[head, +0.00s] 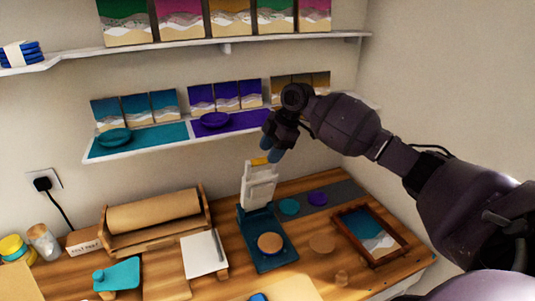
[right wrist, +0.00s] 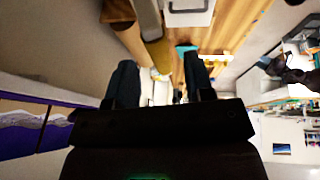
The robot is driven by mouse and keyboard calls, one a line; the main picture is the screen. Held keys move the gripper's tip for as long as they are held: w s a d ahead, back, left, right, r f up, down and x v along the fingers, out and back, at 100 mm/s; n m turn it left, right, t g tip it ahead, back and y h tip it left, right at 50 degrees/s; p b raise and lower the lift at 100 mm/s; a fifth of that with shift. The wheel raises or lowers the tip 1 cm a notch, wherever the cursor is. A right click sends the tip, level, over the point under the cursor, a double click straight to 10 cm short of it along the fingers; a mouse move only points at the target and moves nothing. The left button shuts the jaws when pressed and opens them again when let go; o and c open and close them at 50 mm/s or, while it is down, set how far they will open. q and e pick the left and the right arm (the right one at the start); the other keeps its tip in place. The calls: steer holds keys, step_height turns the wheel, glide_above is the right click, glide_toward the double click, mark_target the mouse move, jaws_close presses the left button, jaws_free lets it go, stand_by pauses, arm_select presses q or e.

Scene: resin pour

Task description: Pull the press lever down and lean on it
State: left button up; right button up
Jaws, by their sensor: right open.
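The press stands on the wooden bench in the head view. It has a teal base (head: 268,259), a round wooden disc on it, and a white upright upper part (head: 259,188). The lever's yellow grip (head: 259,161) is at the top of that white part. My right gripper (head: 271,150) is just above and beside the yellow grip, fingers pointing down. Its fingers are apart in the right wrist view (right wrist: 160,80), with a small yellow piece and a pale part showing between them. Whether they touch the grip cannot be told. My left gripper is not in view.
A shelf (head: 140,152) with teal and purple mats runs along the wall behind the arm. A wooden frame (head: 368,235) with a picture lies right of the press. A paper roll holder (head: 155,218), white pad (head: 204,254) and teal tool (head: 118,275) are left.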

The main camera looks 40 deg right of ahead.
steer(key=shift+x, duration=1.05)
steer(key=shift+c, duration=0.4)
jaws_close()
